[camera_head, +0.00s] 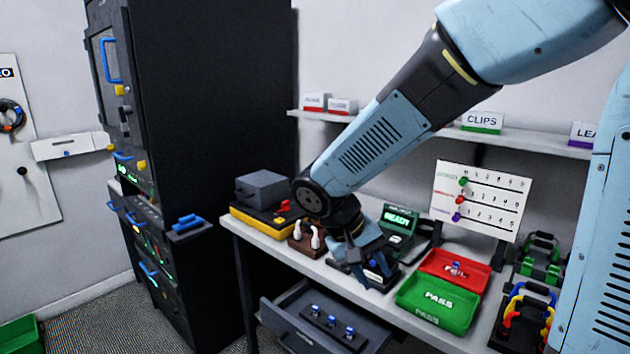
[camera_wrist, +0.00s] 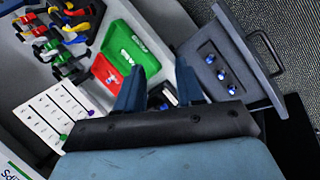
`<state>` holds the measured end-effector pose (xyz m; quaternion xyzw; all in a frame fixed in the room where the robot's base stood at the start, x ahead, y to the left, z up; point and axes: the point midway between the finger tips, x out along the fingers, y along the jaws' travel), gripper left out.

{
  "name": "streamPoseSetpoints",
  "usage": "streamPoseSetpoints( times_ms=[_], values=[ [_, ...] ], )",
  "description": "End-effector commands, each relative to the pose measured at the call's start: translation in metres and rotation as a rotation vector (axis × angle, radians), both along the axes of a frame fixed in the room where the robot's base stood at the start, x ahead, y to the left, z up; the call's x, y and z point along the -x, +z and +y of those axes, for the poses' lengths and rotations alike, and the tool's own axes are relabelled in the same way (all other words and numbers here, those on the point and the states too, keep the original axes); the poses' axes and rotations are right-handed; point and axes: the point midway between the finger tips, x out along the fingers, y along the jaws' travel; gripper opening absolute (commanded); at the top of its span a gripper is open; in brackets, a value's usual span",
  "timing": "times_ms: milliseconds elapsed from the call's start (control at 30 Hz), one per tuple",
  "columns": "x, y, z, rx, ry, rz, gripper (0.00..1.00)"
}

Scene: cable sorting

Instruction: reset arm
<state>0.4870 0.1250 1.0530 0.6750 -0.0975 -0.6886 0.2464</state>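My arm (camera_head: 372,140) reaches down from the upper right of the head view. My gripper (camera_head: 375,280) points down over the bench, in front of a dark device (camera_head: 345,266) that it partly hides. In the wrist view my gripper (camera_wrist: 160,80) has its two fingers apart, with nothing seen held between them. A dark device with a white label (camera_wrist: 168,94) shows in the gap, beyond the fingers.
The green PASS tray (camera_head: 460,312) and the red tray (camera_head: 428,262), holding a small connector, lie right of my gripper. An open drawer (camera_head: 268,322) with several blue-and-white connectors juts out below. A READY device (camera_head: 412,240) and a pegged board (camera_head: 440,202) stand behind.

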Motion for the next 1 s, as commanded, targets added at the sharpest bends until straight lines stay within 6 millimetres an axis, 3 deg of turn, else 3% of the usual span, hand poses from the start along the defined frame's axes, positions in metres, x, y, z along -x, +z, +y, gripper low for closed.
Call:
streamPoseSetpoints(
  times_ms=[500,1000],
  values=[
    [0.035,0.062,-0.071,-0.307,-0.086,-0.137,0.38],
    [0.08,0.109,-0.116,-0.5,-0.099,-0.397,0.38]
  ],
)
